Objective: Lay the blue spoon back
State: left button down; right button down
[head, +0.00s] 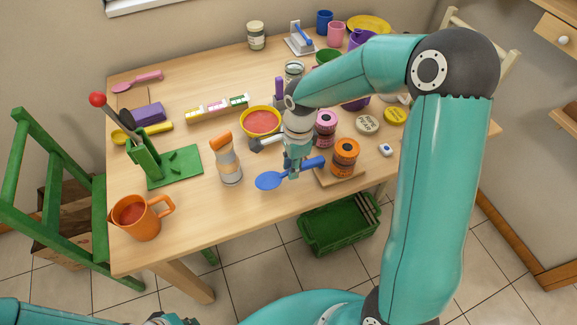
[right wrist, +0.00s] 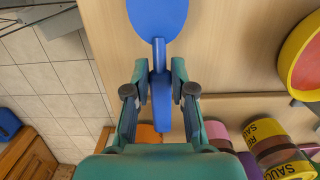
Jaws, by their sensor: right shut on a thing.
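The blue spoon (head: 268,181) is in my right gripper (head: 293,172), near the table's front edge. The gripper is shut on its handle and points down. The bowl sticks out to the left and the handle end to the right. In the right wrist view the spoon (right wrist: 157,14) has its handle between the two fingertips (right wrist: 160,88), bowl toward the top. I cannot tell how far it is above the table (head: 205,222). The fingers hide part of the handle. My left gripper does not show; only parts of its arm appear at the bottom left.
A pink spoon (head: 138,78) lies back left. An orange mug (head: 137,222) stands front left; bare table lies between.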

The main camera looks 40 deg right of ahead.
jog(key=shift+f, duration=0.3)
jog(key=c, duration=1)
grip_release()
jog(key=shift+r, duration=0.1)
jog(key=shift+r+p, duration=0.5)
jog(key=shift+r, duration=0.05)
jog(key=r, duration=0.7)
jog(key=d+r, duration=0.1)
jog(key=r, duration=0.3)
jog(key=shift+s+r, duration=0.15)
jog(key=shift+r, duration=0.15)
